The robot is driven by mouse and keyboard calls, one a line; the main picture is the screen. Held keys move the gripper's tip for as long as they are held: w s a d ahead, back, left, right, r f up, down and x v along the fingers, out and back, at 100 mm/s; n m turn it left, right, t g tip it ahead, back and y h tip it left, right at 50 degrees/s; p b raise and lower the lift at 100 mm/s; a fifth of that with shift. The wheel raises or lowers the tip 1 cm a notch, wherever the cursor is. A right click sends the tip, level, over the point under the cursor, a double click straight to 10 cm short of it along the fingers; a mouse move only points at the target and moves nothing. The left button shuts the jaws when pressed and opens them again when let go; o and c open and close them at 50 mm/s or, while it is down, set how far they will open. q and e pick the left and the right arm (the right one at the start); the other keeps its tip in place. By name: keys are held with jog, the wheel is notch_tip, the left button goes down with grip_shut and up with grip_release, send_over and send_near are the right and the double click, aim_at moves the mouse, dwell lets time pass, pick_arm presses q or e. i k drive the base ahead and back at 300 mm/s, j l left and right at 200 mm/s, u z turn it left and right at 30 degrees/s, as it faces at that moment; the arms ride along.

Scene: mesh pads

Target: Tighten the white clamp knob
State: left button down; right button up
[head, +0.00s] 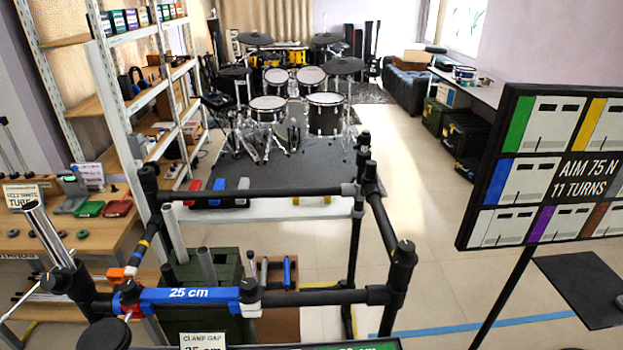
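A frame of black tubes stands in front of me in the head view. A blue bar marked "25 cm" (188,295) lies along its near left tube. A grey-white clamp piece (249,286) sits at the bar's right end. I cannot tell for certain which one is the white clamp knob, nor how tight any is. Neither of my grippers shows.
A panel reading "AIM 75 N 11 TURNS" (587,178) stands at right. A "CLAMP GAP" card (199,340) is at the bottom edge. Shelves (112,150) and a wooden table (40,240) fill the left. Drum kits (295,105) stand behind. The floor right of the frame is open.

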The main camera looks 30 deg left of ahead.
aim_at(248, 286)
jog(key=u, duration=1.25)
